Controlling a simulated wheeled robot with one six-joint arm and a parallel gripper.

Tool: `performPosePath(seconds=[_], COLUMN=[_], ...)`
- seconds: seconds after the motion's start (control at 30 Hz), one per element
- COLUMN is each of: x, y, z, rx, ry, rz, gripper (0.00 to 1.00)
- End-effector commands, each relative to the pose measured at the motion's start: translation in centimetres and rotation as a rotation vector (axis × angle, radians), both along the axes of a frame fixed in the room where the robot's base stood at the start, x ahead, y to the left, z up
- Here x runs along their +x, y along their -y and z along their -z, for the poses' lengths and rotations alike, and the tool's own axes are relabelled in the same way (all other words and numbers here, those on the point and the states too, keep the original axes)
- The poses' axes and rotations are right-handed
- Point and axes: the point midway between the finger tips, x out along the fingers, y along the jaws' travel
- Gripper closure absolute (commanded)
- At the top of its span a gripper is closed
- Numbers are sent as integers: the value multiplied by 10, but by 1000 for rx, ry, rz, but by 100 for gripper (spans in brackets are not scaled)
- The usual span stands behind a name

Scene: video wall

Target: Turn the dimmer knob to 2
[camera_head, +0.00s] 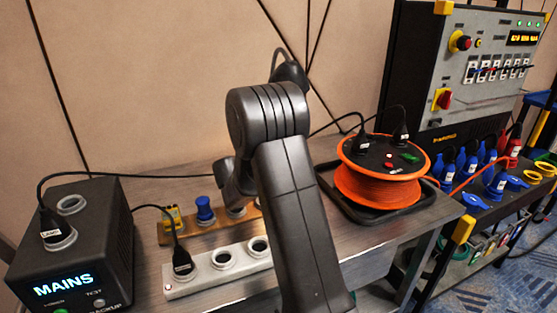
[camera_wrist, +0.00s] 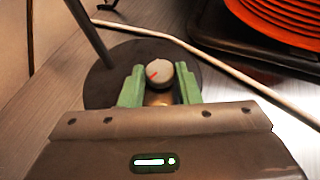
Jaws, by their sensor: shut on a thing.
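The dimmer knob (camera_wrist: 159,72) is a small grey round knob with a red mark on its top, seen in the wrist view. The mark points toward the lower left of that picture. No numbers around it can be read. It stands over a dark round base (camera_wrist: 100,88). My gripper (camera_wrist: 160,88) has green fingertips on the left and right sides of the knob and is shut on it. In the head view my arm hides the knob and the gripper.
An orange cable reel (camera_head: 378,190) sits in a black tray (camera_head: 420,196) just right of my arm. A white socket strip (camera_head: 208,280) and a MAINS box (camera_head: 75,245) stand at left. A pale cable (camera_wrist: 215,62) runs behind the knob.

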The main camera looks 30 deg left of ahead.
Motion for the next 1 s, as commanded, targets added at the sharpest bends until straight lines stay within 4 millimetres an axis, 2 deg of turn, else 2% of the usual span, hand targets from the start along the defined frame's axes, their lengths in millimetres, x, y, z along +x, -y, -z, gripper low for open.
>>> performPosePath(seconds=[0.03, 0.7, 1.0], x=[1, 10, 15], y=[-4, -14, -15], z=[-8, -4, -2], rx=[-1, 1, 1], ry=[1, 3, 3], rz=[43, 682, 902], gripper=[93, 93, 93])
